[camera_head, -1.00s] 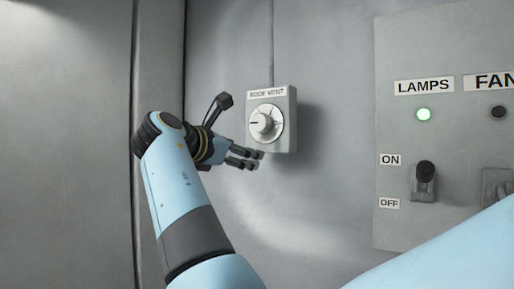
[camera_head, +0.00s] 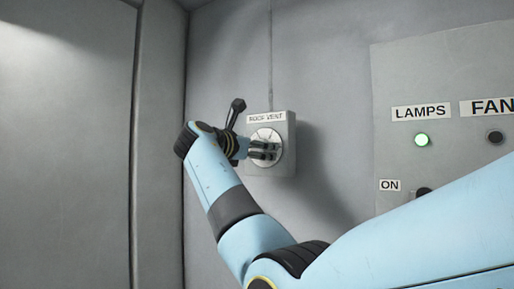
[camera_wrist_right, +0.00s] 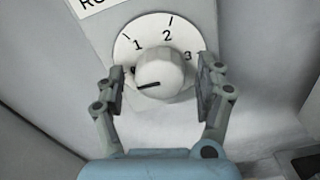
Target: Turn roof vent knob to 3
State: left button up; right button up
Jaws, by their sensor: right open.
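The roof vent box (camera_head: 286,118) is a grey box on the wall with a "ROOF VENT" label and a round white dial (camera_head: 272,134). In the right wrist view the knob (camera_wrist_right: 165,72) shows on the dial, with 1, 2 and 3 visible around it. The knob's dark pointer line points left, below the 1. My right gripper (camera_head: 266,150) is in front of the dial. It is open, with one finger on each side of the knob; small gaps seem to remain. Part of the dial's left edge is hidden by a finger. My left gripper is not in view.
A grey panel (camera_head: 390,75) at the right carries LAMPS and FAN labels. My right arm covers much of the panel's lower part. Bare wall surrounds the vent box.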

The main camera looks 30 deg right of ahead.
jog(key=c, duration=1.2)
jog(key=shift+o, duration=0.2)
